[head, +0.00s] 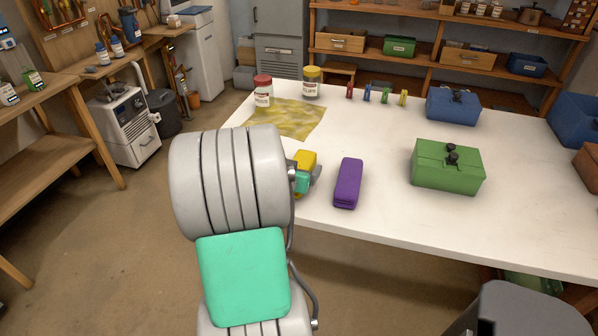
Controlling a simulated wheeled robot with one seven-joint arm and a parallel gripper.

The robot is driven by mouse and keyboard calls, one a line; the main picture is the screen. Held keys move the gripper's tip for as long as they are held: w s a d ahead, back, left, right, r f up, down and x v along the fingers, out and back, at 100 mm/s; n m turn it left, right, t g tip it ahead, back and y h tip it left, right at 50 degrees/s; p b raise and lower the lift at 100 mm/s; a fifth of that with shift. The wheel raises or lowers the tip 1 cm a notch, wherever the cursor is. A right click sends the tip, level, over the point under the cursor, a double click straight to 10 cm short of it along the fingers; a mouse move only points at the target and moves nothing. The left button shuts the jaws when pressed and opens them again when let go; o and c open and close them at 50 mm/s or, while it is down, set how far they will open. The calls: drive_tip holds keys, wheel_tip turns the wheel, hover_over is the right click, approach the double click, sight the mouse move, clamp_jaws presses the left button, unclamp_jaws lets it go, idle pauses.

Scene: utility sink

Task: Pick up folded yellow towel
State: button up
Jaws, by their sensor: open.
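A small yellow block-like thing (305,158), which looks like the folded yellow towel, shows at the left part of the white table, just right of my arm. My arm hides much of it. My gripper (308,181), a small grey and teal part, shows at the arm's right edge, right in front of the yellow thing. It is open; its fingertips are mostly hidden, and I cannot tell whether they touch the yellow thing. A purple folded thing (348,184) of similar kind lies a little to the right.
The white table (380,220) also bears a flat yellow patterned cloth (291,117), a red-lidded jar (263,92), a yellow-lidded jar (311,84), several small coloured items, a green box (447,165) and a blue box (453,106).

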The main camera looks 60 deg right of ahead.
drive_tip(key=shift+w, duration=0.1)
drive_tip(key=shift+c, duration=0.5)
drive_tip(key=c, duration=1.5)
